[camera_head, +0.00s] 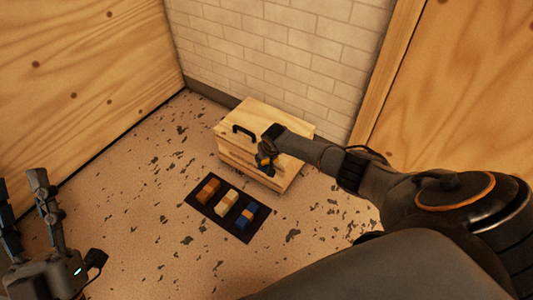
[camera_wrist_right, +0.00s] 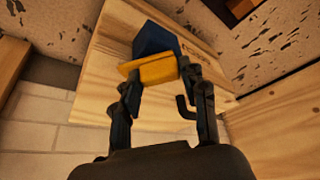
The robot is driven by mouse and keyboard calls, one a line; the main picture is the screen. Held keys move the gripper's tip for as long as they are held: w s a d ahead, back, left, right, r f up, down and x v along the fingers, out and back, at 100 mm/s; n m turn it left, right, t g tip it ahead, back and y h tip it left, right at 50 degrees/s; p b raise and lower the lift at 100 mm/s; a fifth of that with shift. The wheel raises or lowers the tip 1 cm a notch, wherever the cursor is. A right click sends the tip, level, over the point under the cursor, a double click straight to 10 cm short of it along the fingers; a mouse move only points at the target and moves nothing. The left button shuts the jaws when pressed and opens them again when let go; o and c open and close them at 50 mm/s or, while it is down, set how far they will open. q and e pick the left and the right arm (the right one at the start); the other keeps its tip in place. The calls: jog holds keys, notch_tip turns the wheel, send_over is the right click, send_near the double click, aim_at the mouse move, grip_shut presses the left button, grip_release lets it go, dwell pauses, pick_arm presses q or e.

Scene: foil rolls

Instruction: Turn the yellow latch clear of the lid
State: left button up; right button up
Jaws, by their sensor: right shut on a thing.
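A light wooden box (camera_head: 240,154) with a lid (camera_head: 262,109) stands against the brick wall in the head view. A black handle (camera_head: 243,131) is on the lid. My right gripper (camera_head: 265,160) is at the box's front upper edge. In the right wrist view its fingers (camera_wrist_right: 160,88) are shut on the yellow latch (camera_wrist_right: 157,69). A dark blue block-like part (camera_wrist_right: 157,40) sits right behind the latch. The handle also shows in that view (camera_wrist_right: 185,108), to the right of the latch. In the head view my arm and fingers hide most of the latch. My left gripper (camera_head: 22,188) is open and empty at the lower left.
A black mat (camera_head: 212,211) lies on the speckled floor in front of the box. It bears an orange-brown piece (camera_head: 208,190), a cream piece (camera_head: 227,203) and a blue piece with an orange band (camera_head: 247,215). Wooden panels stand left and right. Floor at left is clear.

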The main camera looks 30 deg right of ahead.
jog(key=m+p, duration=0.1)
jog(key=m, duration=0.1)
jog(key=m+h+p, duration=0.1)
jog(key=m, duration=0.1)
jog(key=shift+a+g, duration=0.2)
jog(key=shift+g, duration=0.1)
pick_arm(q)
jog(key=w+f+g+y, duration=0.2)
jog(key=w+f+g, duration=0.2)
jog(key=f+g, duration=0.3)
pick_arm(e)
jog(key=shift+m+h, duration=0.3)
jog(key=shift+m, duration=0.5)
jog(key=shift+f+m+g+b, duration=0.1)
jog(key=shift+m+g+b, duration=0.2)
jog(key=shift+m, duration=0.2)
jog(key=m+g+h+b, duration=0.1)
jog(key=m, duration=0.2)
jog(key=shift+w+b, duration=0.15)
jog(key=shift+b, duration=0.2)
pick_arm(q)
jog(key=s+r+t+h, duration=0.2)
jog(key=s+r+t, duration=0.2)
jog(key=r+t, duration=0.3)
pick_arm(e)
jog(key=shift+m, duration=0.6)
pick_arm(q)
jog(key=shift+s+r, duration=0.1)
